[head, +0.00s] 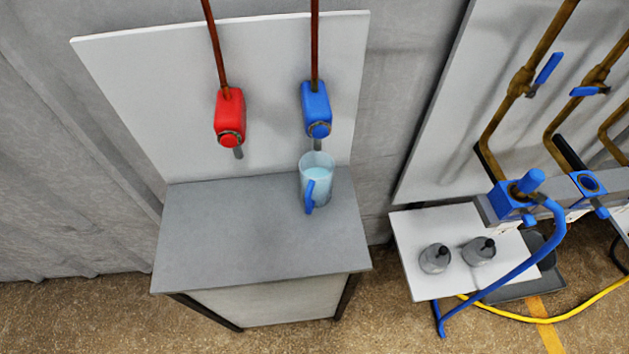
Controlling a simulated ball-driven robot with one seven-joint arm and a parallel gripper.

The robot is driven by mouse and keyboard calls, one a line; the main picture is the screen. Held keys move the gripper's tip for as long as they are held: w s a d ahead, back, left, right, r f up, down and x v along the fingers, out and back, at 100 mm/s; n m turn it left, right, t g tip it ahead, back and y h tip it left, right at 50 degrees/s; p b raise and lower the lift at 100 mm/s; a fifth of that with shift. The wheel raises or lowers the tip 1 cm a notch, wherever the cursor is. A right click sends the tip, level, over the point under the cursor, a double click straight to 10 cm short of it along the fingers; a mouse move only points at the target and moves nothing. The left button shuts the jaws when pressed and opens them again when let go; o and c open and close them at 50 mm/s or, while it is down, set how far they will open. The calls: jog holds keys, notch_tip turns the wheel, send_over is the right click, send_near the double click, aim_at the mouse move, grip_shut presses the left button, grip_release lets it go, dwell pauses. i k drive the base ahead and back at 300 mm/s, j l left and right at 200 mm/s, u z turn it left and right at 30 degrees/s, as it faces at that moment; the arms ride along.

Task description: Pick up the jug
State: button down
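The jug (317,172) is a clear, pale blue-tinted vessel with a solid blue handle (310,195). It stands upright on the grey table (230,235), near its back right corner, under the blue tap (316,103). The handle faces the front of the table. The jug looks partly filled with something pale blue. My gripper is not in view in the head view.
A red tap (229,118) is left of the blue one on a white back panel (150,100). The table's front and left are clear. At right, a low white table (412,268) holds two grey containers (436,258), near blue valves and hoses.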

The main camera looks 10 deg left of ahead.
aim_at(316, 169)
jog(key=i+j+u, duration=0.1)
jog(key=i+u, duration=0.3)
jog(key=i, duration=0.2)
jog(key=u, duration=1.2)
